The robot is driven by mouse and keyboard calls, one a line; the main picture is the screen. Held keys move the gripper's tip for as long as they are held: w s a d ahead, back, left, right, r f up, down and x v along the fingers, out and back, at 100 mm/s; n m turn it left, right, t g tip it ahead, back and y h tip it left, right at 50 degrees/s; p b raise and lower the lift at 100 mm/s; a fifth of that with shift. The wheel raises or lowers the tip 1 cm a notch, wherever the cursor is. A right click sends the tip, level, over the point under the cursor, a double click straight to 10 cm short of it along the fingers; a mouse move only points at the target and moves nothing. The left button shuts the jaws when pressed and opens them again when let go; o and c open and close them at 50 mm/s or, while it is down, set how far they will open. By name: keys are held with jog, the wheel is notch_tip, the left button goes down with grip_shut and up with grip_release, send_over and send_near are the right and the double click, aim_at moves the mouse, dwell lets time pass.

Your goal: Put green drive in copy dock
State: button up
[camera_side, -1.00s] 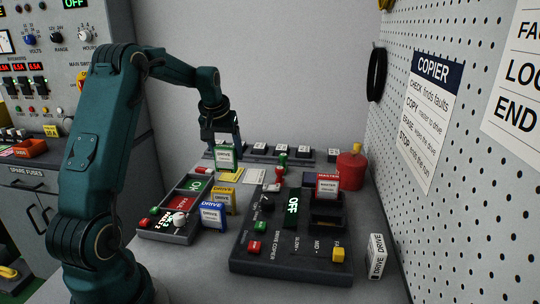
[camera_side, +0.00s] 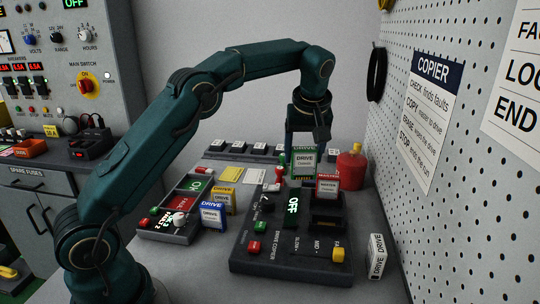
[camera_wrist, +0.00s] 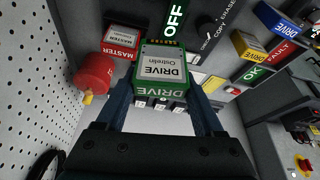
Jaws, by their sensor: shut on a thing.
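My gripper (camera_side: 303,150) is shut on the green drive (camera_side: 303,169), which has a white label. It holds the drive upright above the far part of the drive copier (camera_side: 275,262), just behind the red master drive. In the wrist view the green drive (camera_wrist: 162,66) sits between my two fingers (camera_wrist: 161,103). The red master drive (camera_side: 327,187) stands in a slot of the copier and shows in the wrist view (camera_wrist: 122,40). An open dark dock slot (camera_side: 327,221) lies in front of it. The copier's display reads OFF. The drive's lower edge is partly hidden.
A blue drive (camera_side: 213,216) and a yellow drive (camera_side: 231,199) stand left of the copier. A red canister (camera_side: 350,171) stands close right of the held drive.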

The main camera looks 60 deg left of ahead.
jog(key=d+m, duration=0.2)
jog(key=d, duration=0.6)
jog(key=shift+t+h, duration=0.3)
jog(key=shift+w+a+f, duration=0.1)
jog(key=shift+w+f, duration=0.15)
jog(key=shift+f, duration=1.35)
jog(key=shift+w+f, duration=0.2)
jog(key=shift+f, duration=1.35)
jog(key=shift+f, duration=1.15)
jog(key=o, duration=1.4)
jog(key=shift+o, duration=0.2)
notch_tip(320, 180, up, 7)
